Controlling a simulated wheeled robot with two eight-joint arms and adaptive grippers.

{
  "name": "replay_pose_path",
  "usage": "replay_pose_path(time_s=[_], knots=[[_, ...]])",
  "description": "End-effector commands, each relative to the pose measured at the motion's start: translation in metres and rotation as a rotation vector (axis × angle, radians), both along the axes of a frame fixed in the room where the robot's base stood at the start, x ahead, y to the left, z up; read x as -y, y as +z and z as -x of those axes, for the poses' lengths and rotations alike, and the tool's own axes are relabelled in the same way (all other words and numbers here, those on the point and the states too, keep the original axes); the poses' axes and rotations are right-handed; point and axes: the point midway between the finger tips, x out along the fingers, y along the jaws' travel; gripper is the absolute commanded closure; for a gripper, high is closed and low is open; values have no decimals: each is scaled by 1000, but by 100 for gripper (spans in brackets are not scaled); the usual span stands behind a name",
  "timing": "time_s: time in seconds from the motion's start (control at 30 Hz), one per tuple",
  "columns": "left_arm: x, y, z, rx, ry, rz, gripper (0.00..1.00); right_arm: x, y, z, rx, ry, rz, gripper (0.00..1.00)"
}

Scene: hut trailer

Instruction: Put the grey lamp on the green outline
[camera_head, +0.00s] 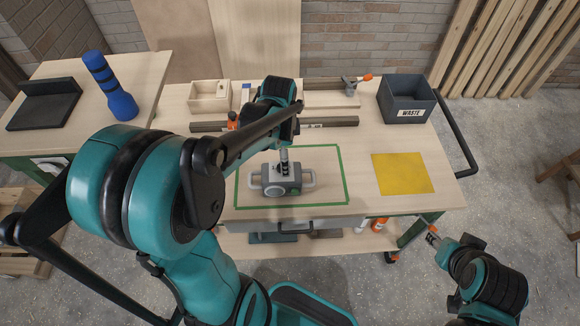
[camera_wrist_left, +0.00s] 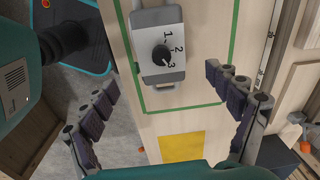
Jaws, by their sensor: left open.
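The grey lamp (camera_head: 283,187) stands on the workbench inside the green outline (camera_head: 347,180), nearer its front edge, with a light loop handle at each side. In the left wrist view the lamp (camera_wrist_left: 150,68) shows a black knob and the numbers 1, 2, 3; its upper end is cut off. The green outline (camera_wrist_left: 229,60) runs around it there. My left gripper (camera_wrist_left: 160,86) is open, its fingers spread apart on either side of the lamp in that view. In the head view my left arm hides most of that hand. My right gripper (camera_head: 432,236) is off the bench's front right.
A yellow square (camera_head: 403,173) lies right of the outline. A dark waste bin (camera_head: 405,98) stands at the back right. Rails (camera_head: 335,122), a wooden box (camera_head: 209,97) and a clamp (camera_head: 352,85) lie along the back. A blue object (camera_head: 122,104) stands on the left table.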

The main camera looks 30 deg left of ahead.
Motion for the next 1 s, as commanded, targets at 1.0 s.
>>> replay_pose_path(time_s=[1.0], knots=[[98,69,81,535,898,321,11,0,-1,0,0,0,0,60]])
